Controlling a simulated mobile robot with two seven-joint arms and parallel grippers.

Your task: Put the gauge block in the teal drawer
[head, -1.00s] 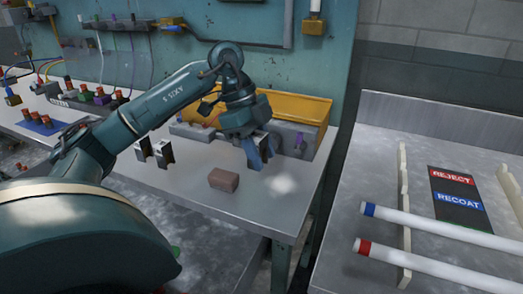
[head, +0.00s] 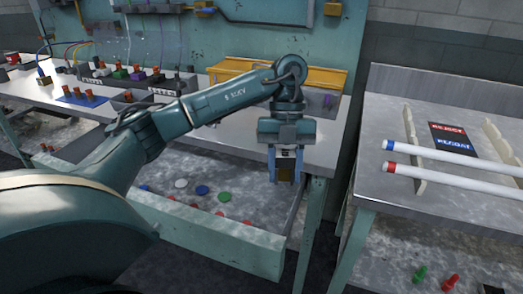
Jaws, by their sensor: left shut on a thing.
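My left gripper (head: 285,178) points down, shut on a small dark block with a tan-brown patch, which I take to be the gauge block (head: 286,166). The fingers cover much of it. They hang in front of the workbench's front edge, over the right part of the open teal drawer (head: 205,238). The drawer is pulled out under the bench; its grey inside holds several red, blue, green and white discs. The block is apart from the drawer floor. My right gripper is not in view.
The workbench (head: 325,152) carries a yellow bin (head: 322,78) at the back and several coloured plugs at the left. A side table (head: 385,190) at the right holds two white tubes on racks. The middle of the drawer has bare floor between discs.

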